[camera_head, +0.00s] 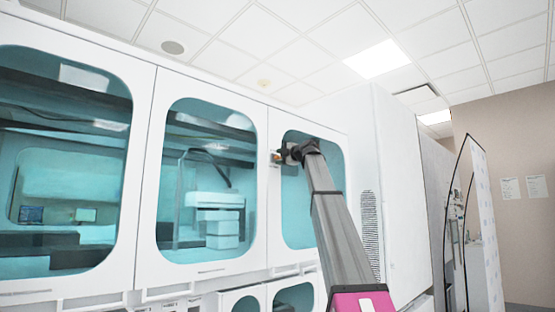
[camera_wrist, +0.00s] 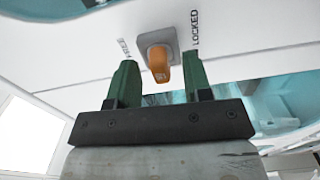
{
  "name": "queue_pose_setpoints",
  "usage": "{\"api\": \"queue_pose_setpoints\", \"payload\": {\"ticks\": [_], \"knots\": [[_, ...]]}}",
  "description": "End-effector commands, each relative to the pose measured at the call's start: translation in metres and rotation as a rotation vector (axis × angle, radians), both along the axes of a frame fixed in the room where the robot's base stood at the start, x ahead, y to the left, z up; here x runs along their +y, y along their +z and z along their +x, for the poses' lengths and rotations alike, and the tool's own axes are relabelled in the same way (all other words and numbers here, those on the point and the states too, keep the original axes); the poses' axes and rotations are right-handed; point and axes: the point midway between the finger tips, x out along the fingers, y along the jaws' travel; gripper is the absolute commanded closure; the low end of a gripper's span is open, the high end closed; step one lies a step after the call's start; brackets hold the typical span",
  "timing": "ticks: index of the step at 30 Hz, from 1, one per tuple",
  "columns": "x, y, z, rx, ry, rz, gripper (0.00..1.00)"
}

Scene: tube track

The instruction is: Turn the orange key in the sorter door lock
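The orange key (camera_wrist: 161,66) sits in a grey square lock (camera_wrist: 157,40) on the white door panel in the wrist view. The word LOCKED reads to the right of the lock; a second label to its left is partly hidden and hard to read. My gripper (camera_wrist: 160,82) has two green fingers, spread apart, one on each side of the key with gaps between. In the head view my gripper (camera_head: 284,156) is at the door edge, and a small bit of the orange key (camera_head: 277,155) shows just left of it.
The white sorter cabinet (camera_head: 145,180) has teal rounded windows and fills the left and middle. A tall white cabinet (camera_head: 400,200) stands right of my arm. A dark-framed curved panel (camera_head: 480,220) stands farther right.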

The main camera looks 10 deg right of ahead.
Motion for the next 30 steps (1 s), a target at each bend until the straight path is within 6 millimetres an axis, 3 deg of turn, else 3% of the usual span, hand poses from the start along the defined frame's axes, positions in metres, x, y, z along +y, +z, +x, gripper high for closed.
{"api": "queue_pose_setpoints", "payload": {"ticks": [8, 14, 30], "knots": [[-0.001, 0.000, -0.001, 0.001, 0.000, 0.002, 0.54], [-0.009, -0.001, -0.013, 0.001, 0.000, 0.002, 0.54], [-0.060, -0.001, -0.084, 0.000, -0.001, 0.000, 0.54]]}}
